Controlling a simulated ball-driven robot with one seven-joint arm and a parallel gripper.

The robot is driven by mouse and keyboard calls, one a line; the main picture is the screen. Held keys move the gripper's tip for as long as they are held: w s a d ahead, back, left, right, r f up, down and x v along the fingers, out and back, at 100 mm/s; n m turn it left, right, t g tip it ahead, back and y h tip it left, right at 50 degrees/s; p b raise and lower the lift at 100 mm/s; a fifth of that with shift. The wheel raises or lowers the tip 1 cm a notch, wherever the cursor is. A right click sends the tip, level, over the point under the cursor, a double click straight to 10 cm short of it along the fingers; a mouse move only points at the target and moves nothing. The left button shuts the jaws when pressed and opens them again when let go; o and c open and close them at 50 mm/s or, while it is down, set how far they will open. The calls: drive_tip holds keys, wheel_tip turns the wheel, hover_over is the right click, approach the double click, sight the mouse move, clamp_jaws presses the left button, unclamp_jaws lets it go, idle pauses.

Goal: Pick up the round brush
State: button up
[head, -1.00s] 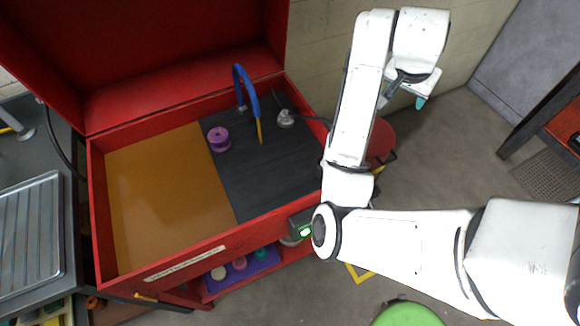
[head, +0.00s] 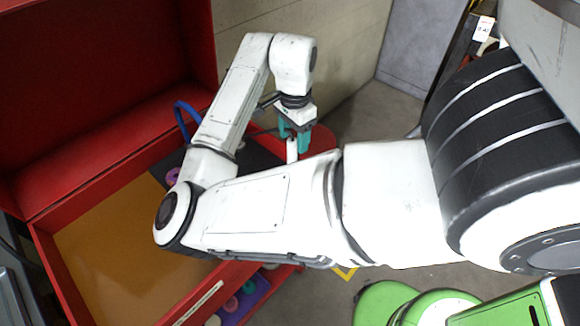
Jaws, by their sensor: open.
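My gripper (head: 295,143), with teal fingers, points down past the right side of the red basin, over a red round surface (head: 322,139). Its jaws are open. A pale, narrow upright piece (head: 292,152) shows at the fingers; I cannot tell whether it is a brush or part of my gripper. No round brush can be clearly made out. My white arm hides much of the basin's right side and part of the red surface.
The red basin (head: 48,246) has an open lid (head: 90,90) behind it. A blue curved hose (head: 181,108) and a purple spool (head: 172,176) show behind my arm. A lower shelf holds coloured round pieces (head: 232,303). The wall (head: 350,30) stands close behind.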

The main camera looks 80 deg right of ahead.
sight(293, 150)
drive_tip(key=shift+w+d+f+p, duration=0.1)
drive_tip(key=shift+f+p, duration=0.15)
drive_tip(key=shift+f, duration=1.2)
drive_tip(key=shift+w+f+p, duration=0.1)
drive_tip(key=shift+f+p, duration=0.1)
drive_tip(key=shift+f, duration=1.25)
drive_tip(key=shift+c, duration=0.2)
clamp_jaws()
